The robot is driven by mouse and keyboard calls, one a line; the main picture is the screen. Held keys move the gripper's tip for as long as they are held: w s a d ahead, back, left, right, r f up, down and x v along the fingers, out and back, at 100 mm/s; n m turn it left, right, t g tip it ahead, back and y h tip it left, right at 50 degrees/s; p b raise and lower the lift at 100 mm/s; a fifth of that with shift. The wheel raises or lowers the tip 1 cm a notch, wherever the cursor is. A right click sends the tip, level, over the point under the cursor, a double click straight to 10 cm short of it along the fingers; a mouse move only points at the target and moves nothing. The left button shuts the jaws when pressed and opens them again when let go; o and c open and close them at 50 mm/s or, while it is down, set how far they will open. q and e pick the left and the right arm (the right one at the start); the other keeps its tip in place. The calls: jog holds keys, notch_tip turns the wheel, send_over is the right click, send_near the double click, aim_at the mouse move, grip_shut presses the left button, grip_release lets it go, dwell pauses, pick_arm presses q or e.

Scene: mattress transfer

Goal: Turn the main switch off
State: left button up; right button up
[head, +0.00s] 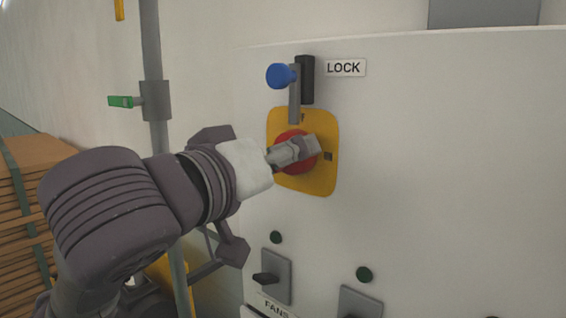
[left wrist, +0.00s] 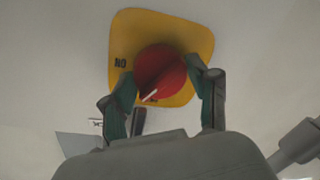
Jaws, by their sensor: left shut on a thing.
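The main switch is a red round knob (head: 282,140) on a yellow plate (head: 319,182) on the pale cabinet front. My left gripper (head: 309,148) reaches it from the left, with its fingers across the knob. In the left wrist view the red knob (left wrist: 165,72) sits between the two fingers of the left gripper (left wrist: 160,71), one on each side, and they are shut on it. A short white line shows on the knob, and upside-down lettering shows on the yellow plate (left wrist: 190,38). My right gripper is not in view.
Just above the plate is a lock lever with a blue ball (head: 280,76), beside the LOCK label (head: 346,68). Below are a FANS switch (head: 276,278) and another switch (head: 360,302). A vertical pipe (head: 152,50) with a green handle (head: 121,101) stands at left.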

pick_arm(q)
jog(key=shift+r+n, duration=0.15)
jog(key=shift+n, duration=1.05)
jog(key=o, duration=1.2)
jog(key=shift+c, duration=0.2)
jog(key=shift+s, duration=0.1)
jog(key=v, duration=0.7)
jog(key=shift+a, duration=0.15)
